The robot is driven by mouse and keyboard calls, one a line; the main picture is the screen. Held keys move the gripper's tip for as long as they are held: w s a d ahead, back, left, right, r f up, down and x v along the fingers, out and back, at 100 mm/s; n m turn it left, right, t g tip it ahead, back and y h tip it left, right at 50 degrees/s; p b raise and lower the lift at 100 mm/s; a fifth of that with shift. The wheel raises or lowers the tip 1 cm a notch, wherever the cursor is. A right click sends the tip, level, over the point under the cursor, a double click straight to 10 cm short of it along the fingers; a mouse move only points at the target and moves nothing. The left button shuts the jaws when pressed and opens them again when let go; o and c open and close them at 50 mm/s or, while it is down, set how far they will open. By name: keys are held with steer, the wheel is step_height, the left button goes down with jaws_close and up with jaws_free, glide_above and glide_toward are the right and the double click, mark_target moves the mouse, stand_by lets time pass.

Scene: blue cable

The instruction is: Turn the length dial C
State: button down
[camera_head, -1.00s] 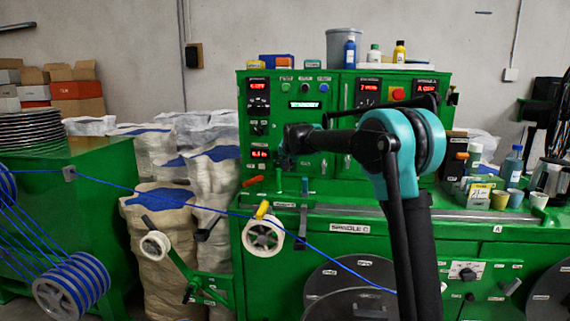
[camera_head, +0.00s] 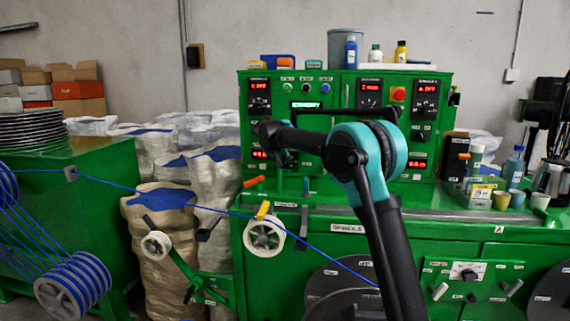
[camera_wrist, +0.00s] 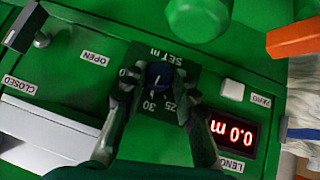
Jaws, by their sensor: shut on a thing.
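The length dial C is a dark round knob (camera_wrist: 158,75) in the wrist view, on a dark plate marked "SET m" with numbers such as 25 and 30. My gripper (camera_wrist: 155,88) is closed around the knob, one finger on each side. Beside the plate, a red length display (camera_wrist: 233,133) reads 0.0 m. In the head view my gripper (camera_head: 284,158) is at the left part of the green control cabinet (camera_head: 330,135); the dial is hidden there behind my arm.
In the wrist view a white button (camera_wrist: 233,90) sits by the display, and a lever (camera_wrist: 40,40) lies near the OPEN and CLOSED labels. An orange handle (camera_wrist: 293,37) is at the upper right. In the head view a blue cable (camera_head: 150,190) runs over a white pulley (camera_head: 264,235).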

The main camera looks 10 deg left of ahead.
steer(key=n+h, duration=0.2)
steer(key=h, duration=0.1)
steer(key=n+t+h, duration=0.1)
steer(key=n+h, duration=0.1)
steer(key=h, duration=0.1)
steer(key=a+f+n+t+h, duration=0.1)
steer(key=n+h, duration=0.1)
steer(key=h, duration=0.1)
steer(key=shift+f, duration=0.1)
stand_by(0.4)
stand_by(0.4)
steer(key=c, duration=1.2)
jaws_free()
steer(key=shift+r, duration=5)
